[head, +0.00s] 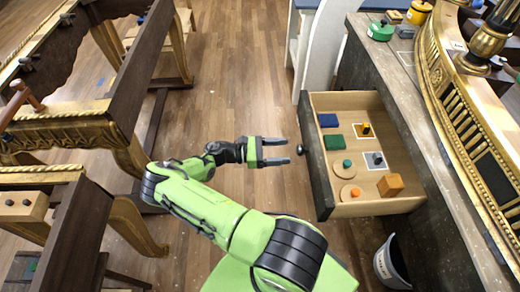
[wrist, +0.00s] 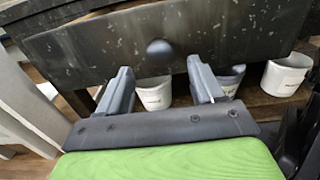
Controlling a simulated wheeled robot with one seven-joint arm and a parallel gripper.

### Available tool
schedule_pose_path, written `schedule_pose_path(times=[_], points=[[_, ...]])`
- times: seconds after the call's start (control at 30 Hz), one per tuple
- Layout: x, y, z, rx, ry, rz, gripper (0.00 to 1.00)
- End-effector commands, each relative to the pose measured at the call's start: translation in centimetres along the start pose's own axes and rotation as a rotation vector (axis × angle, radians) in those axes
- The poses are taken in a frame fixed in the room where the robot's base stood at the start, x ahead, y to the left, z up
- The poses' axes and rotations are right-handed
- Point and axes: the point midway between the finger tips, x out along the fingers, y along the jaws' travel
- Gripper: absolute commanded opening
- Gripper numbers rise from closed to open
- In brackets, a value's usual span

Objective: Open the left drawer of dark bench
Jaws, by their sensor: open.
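The dark bench (head: 375,45) runs along the right of the head view. One of its drawers (head: 317,165) stands pulled well out, its pale wooden inside showing. Its worn dark front also fills the upper part of the wrist view (wrist: 110,50). A round dark knob (head: 300,149) sits on that front; it shows in the wrist view (wrist: 160,48) just beyond the fingertips. My gripper (head: 288,150) is open and empty, its fingers pointing at the knob. The knob is not held; a small gap seems to lie between it and the fingertips.
The drawer holds a blue block (head: 328,120), a green block (head: 333,142), a wooden cube (head: 390,185) and several small knobbed pieces. White buckets (wrist: 155,93) stand below the drawer. Gilt furniture (head: 60,128) stands at left. The floor (head: 235,70) behind my gripper is clear.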

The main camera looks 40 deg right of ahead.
Motion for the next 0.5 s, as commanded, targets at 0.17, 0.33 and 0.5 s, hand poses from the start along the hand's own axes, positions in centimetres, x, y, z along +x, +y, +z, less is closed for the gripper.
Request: schedule_pose_path(times=[0.17,0.33,0.5], points=[[-5.3,0.1,0.0,0.000,0.000,0.008,0.67],[-9.3,0.1,-0.1,0.000,0.000,0.005,0.67],[-11.0,0.0,0.0,0.000,-0.001,0.001,0.67]])
